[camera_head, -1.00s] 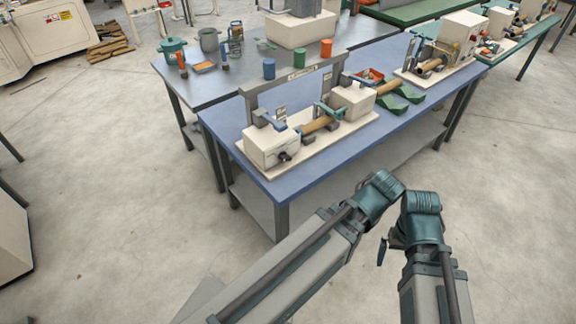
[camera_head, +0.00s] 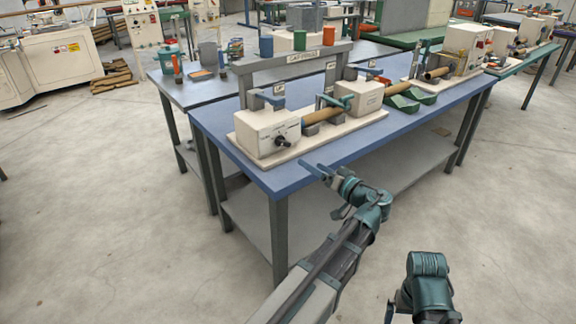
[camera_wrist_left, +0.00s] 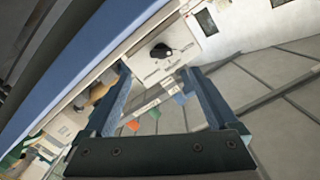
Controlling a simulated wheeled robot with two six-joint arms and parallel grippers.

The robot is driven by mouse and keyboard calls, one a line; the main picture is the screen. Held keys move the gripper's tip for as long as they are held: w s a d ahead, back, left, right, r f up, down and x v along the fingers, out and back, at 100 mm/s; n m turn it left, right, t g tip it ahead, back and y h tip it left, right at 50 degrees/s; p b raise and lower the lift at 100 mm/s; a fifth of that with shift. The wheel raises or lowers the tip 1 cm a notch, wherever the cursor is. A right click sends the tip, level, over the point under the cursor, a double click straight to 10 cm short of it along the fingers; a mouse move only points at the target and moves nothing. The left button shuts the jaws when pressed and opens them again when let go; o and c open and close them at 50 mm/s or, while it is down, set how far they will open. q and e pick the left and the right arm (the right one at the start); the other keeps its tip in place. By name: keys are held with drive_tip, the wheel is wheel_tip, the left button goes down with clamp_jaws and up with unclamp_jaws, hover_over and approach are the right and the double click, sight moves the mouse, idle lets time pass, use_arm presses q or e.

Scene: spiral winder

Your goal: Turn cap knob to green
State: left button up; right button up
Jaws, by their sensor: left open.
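The winder's white headstock box (camera_head: 266,133) stands at the near left end of a cream base board on the blue table. The black cap knob (camera_head: 281,141) sits on its front face. In the left wrist view the knob (camera_wrist_left: 161,51) shows beyond my fingertips, with small unreadable markings beside it. My left gripper (camera_head: 320,178) is open and empty at the table's front edge, to the right of and below the knob, apart from it. Its two fingers (camera_wrist_left: 157,75) are spread in the wrist view. My right arm shows at lower right; its gripper is mostly hidden.
The blue table (camera_head: 285,180) has a front corner close to my left gripper. The floor in front is clear.

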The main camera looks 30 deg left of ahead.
sight(286, 145)
use_arm(q)
drive_tip(key=shift+w+a+y, duration=0.2)
drive_tip(key=shift+w+y, duration=0.1)
drive_tip(key=shift+w, duration=0.05)
drive_tip(key=x, duration=1.3)
drive_tip(key=shift+w+a, duration=0.25)
drive_tip(key=shift+a, duration=0.05)
drive_tip(key=c, duration=1.4)
drive_tip(key=shift+o, duration=0.2)
